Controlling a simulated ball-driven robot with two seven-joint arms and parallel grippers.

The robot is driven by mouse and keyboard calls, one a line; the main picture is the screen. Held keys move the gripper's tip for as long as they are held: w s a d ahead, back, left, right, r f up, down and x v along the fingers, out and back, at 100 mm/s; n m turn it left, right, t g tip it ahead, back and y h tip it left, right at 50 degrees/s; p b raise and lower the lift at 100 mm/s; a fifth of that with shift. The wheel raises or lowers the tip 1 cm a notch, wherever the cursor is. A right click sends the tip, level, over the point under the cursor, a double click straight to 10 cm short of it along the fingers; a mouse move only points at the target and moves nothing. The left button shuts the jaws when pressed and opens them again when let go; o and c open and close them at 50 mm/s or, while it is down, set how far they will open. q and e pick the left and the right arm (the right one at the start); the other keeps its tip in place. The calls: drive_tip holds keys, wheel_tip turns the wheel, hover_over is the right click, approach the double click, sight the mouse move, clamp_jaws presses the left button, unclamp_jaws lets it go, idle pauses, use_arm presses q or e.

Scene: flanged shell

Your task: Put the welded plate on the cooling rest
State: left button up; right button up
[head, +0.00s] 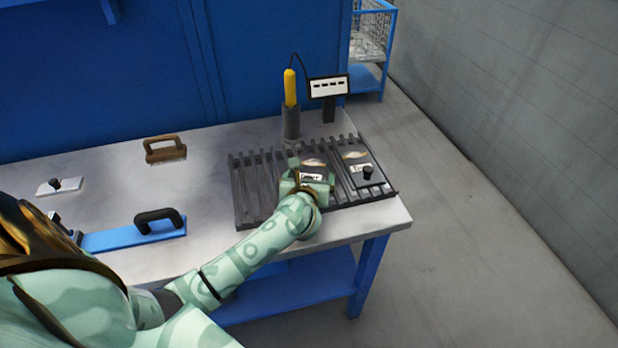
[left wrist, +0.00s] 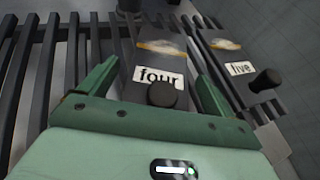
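A dark plate labelled "four" (left wrist: 160,60) lies on the dark slatted rest (head: 255,200), with a bright weld-like mark near its far end and a round black knob (left wrist: 162,95). A similar plate labelled "five" (head: 366,174) lies to its right on the same rest; it also shows in the left wrist view (left wrist: 240,68). My left gripper (head: 308,180) is over the "four" plate's near end. In the left wrist view its fingers (left wrist: 155,85) are apart, one on each side of the knob, with gaps visible. My right gripper is not in view.
A yellow-handled tool (head: 290,88) stands in a holder behind the rest, beside a small sign (head: 329,87). A brush (head: 165,149), a small light plate with a knob (head: 60,187) and a blue fixture with a black handle (head: 135,235) are to the left. The middle tabletop is clear.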

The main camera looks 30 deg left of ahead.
use_arm(q)
drive_tip(key=shift+s+d+r, duration=0.15)
drive_tip(key=shift+r, duration=0.05)
drive_tip(key=p+v, duration=0.3)
drive_tip(key=v, duration=0.8)
drive_tip(key=shift+s, duration=0.25)
drive_tip(key=shift+d+r, duration=0.1)
drive_tip(key=shift+r, duration=0.05)
